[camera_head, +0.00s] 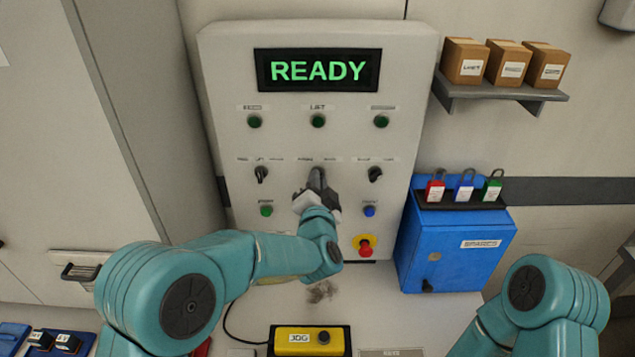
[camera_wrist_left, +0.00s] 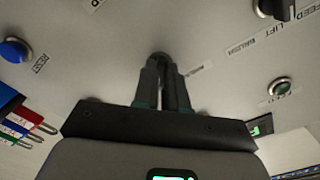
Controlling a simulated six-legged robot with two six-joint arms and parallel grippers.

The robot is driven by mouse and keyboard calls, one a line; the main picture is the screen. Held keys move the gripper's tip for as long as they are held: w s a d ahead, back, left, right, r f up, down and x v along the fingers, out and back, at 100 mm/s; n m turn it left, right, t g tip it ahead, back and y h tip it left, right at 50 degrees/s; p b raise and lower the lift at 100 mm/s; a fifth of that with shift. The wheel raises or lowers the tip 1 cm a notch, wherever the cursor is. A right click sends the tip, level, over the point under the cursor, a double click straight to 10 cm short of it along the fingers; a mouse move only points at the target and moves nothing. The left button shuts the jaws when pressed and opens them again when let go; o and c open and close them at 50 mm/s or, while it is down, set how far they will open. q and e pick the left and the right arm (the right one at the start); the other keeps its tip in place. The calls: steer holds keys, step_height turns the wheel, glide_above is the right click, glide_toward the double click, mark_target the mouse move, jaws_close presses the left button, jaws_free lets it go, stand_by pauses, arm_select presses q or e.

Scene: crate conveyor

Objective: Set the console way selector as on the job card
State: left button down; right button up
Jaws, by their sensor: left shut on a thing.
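The console (camera_head: 290,140) is a pale upright panel with three dark selectors in a row. My left gripper (camera_head: 317,184) is at the middle selector (camera_head: 317,172) and is shut on its knob. In the left wrist view the two fingers (camera_wrist_left: 161,85) close around the dark knob (camera_wrist_left: 160,59). The fingers hide most of it, so I cannot tell which way it points. The left selector (camera_head: 261,174) and right selector (camera_head: 375,174) stand free. The small labels above the selectors are mostly unreadable. I cannot make out a job card. My right gripper is out of view.
The display (camera_head: 318,70) reads READY. Green buttons (camera_head: 318,121), a blue button (camera_head: 369,211) and a red emergency stop (camera_head: 364,245) surround the selectors. A blue cabinet (camera_head: 455,250) with padlocks stands right. A yellow jog box (camera_head: 308,340) lies in front.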

arm_select(q)
steer(key=shift+f, duration=0.2)
steer(key=c, duration=1.2)
jaws_free()
steer(key=shift+s, duration=0.1)
steer(key=shift+r, duration=0.15)
steer(key=s+b, duration=0.4)
steer(key=s, duration=1.2)
steer(key=shift+s, duration=0.2)
steer(key=shift+s, duration=0.1)
